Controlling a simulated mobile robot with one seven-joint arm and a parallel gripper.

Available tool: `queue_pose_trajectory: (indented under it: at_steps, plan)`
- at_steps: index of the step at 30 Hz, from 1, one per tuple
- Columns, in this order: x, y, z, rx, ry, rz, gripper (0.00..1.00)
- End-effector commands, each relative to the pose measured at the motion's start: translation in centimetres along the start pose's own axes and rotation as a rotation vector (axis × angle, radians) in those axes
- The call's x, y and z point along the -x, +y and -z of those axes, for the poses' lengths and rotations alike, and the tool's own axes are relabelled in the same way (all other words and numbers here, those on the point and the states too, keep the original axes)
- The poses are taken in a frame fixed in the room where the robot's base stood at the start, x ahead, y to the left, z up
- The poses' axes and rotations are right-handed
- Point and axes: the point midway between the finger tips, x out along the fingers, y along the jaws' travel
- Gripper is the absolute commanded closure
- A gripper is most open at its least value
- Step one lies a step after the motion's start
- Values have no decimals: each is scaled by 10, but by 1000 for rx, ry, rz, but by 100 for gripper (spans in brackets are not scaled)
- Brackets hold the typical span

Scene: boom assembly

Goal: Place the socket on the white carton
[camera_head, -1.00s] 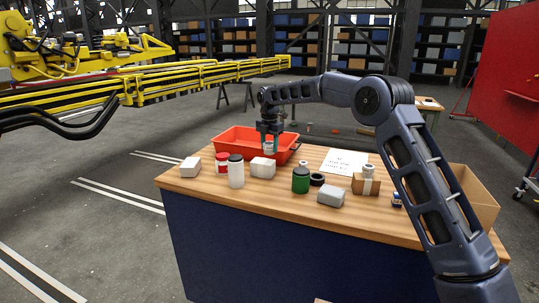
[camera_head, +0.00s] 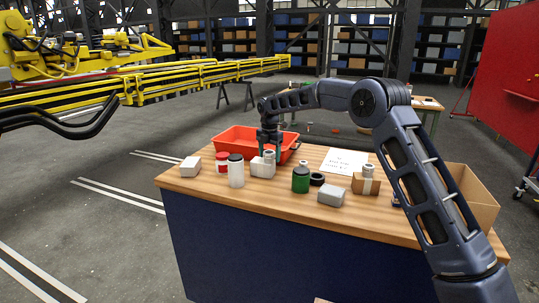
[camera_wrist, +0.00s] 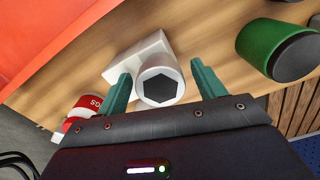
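The socket (camera_head: 269,157) is a pale grey cylinder with a dark hexagonal hole in its top. It stands upright at the right part of the white carton (camera_head: 258,170) on the wooden table. My gripper (camera_head: 269,146) is just above, pointing down. In the wrist view the socket (camera_wrist: 160,85) lies between the two green fingers of my gripper (camera_wrist: 162,78), with narrow gaps at both sides, so the fingers look open. The white carton (camera_wrist: 142,52) shows behind the socket, partly covered by it. The socket's underside is hidden.
The red tray (camera_head: 228,138) is behind the carton. A white bottle (camera_head: 236,172) and a red-and-white can (camera_head: 222,162) stand left; a green jar (camera_head: 300,180) and grey box (camera_head: 331,197) stand right. A brown box (camera_head: 366,186) is farther right.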

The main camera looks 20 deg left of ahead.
Motion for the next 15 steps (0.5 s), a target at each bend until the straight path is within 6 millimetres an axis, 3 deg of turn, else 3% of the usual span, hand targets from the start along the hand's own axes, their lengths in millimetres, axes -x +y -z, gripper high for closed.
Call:
queue_pose_trajectory:
  at_steps: [8, 15]
  plan:
    - [9, 0, 0, 0, 0, -1, 31]
    - [50, 1, 0, 0, -2, -4, 31]
